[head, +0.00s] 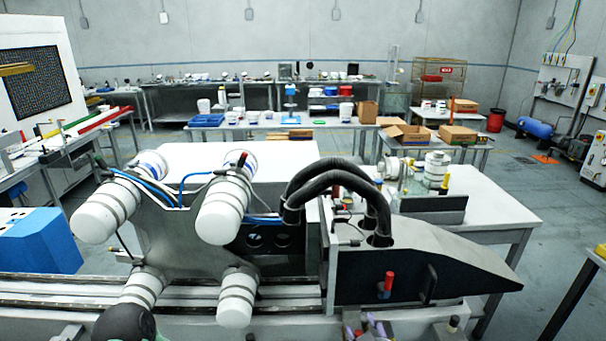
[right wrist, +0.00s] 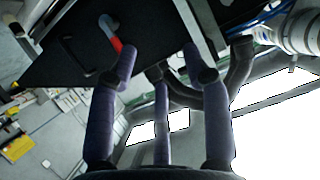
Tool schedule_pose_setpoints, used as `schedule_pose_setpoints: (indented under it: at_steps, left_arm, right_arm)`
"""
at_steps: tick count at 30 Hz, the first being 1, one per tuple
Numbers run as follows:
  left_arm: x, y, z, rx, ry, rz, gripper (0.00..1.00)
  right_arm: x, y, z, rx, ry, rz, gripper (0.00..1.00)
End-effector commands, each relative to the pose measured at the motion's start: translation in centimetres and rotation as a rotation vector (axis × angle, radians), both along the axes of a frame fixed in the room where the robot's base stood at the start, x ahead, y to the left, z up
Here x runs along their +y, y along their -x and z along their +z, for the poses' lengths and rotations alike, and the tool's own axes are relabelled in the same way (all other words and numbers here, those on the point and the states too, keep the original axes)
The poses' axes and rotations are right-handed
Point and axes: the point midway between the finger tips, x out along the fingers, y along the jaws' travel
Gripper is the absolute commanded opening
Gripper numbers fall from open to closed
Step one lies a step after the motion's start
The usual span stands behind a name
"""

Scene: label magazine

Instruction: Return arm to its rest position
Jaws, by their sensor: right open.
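My right gripper (head: 368,327) shows at the bottom edge of the head view, in front of the dark machine panel; only its purple finger parts are in sight. In the right wrist view the gripper (right wrist: 160,68) has its purple fingers spread apart, with nothing between them. A red-handled lever (head: 388,285) sits on the dark panel (head: 450,270), and the lever (right wrist: 116,42) shows beyond the fingertips in the right wrist view. I cannot make out my left gripper.
The label machine has several white rollers (head: 225,210) on a grey plate and black hoses (head: 335,170) arching over it. Rails (head: 60,290) run along its front. White tables (head: 490,205) stand behind it. A blue box (head: 38,240) stands at left.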

Motion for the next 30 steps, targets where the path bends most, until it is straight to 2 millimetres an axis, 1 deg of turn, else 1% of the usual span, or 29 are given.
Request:
schedule_pose_setpoints:
  at_steps: [1, 4, 6, 8, 9, 14, 15, 17, 18, 20, 24, 26, 27, 30]
  left_arm:
    - [0.0, 0.0, 0.0, 0.000, 0.000, 0.000, 0.40]
    - [0.0, 0.0, 0.0, 0.000, 0.000, 0.000, 0.40]
    - [0.0, 0.0, 0.0, 0.000, 0.000, 0.000, 0.40]
    - [0.0, 0.0, 0.0, 0.000, 0.000, 0.000, 0.40]
    - [0.0, 0.0, 0.0, 0.000, 0.000, 0.000, 0.40]
    - [0.0, 0.0, 0.0, 0.000, 0.000, 0.000, 0.40]
    - [0.0, 0.0, 0.0, 0.000, 0.000, 0.000, 0.40]
    - [0.0, 0.0, 0.0, 0.000, 0.000, 0.000, 0.40]
    - [0.0, 0.0, 0.0, 0.000, 0.000, 0.000, 0.40]
    - [0.0, 0.0, 0.0, 0.000, 0.000, 0.000, 0.40]
    - [0.0, 0.0, 0.0, 0.000, 0.000, 0.000, 0.40]
    - [0.0, 0.0, 0.0, 0.000, 0.000, 0.000, 0.40]
    - [0.0, 0.0, 0.0, 0.000, 0.000, 0.000, 0.40]
    - [0.0, 0.0, 0.0, 0.000, 0.000, 0.000, 0.40]
  right_arm:
    - [0.1, -0.3, -1.9, 0.046, 0.000, 0.005, 0.49]
    - [0.4, -0.8, -5.5, 0.133, -0.013, 0.013, 0.49]
    - [0.6, -0.9, -8.2, 0.198, -0.025, 0.019, 0.49]
    - [0.7, -0.8, -10.4, 0.252, -0.038, 0.022, 0.49]
    - [0.7, -0.7, -12.0, 0.291, -0.047, 0.023, 0.49]
    - [1.0, 0.4, -18.1, 0.446, -0.089, 0.023, 0.49]
    - [1.0, 0.8, -19.7, 0.486, -0.101, 0.024, 0.49]
    - [1.1, 1.5, -21.9, 0.544, -0.121, 0.021, 0.49]
    - [1.2, 2.2, -23.5, 0.586, -0.134, 0.019, 0.49]
    - [1.3, 3.2, -25.7, 0.646, -0.155, 0.016, 0.49]
    - [1.6, 6.0, -30.7, 0.791, -0.210, 0.003, 0.49]
    - [1.8, 7.5, -32.7, 0.854, -0.235, -0.003, 0.49]
    - [2.0, 8.6, -34.0, 0.896, -0.252, -0.007, 0.49]
    - [2.5, 11.1, -36.7, 0.991, -0.293, -0.018, 0.49]
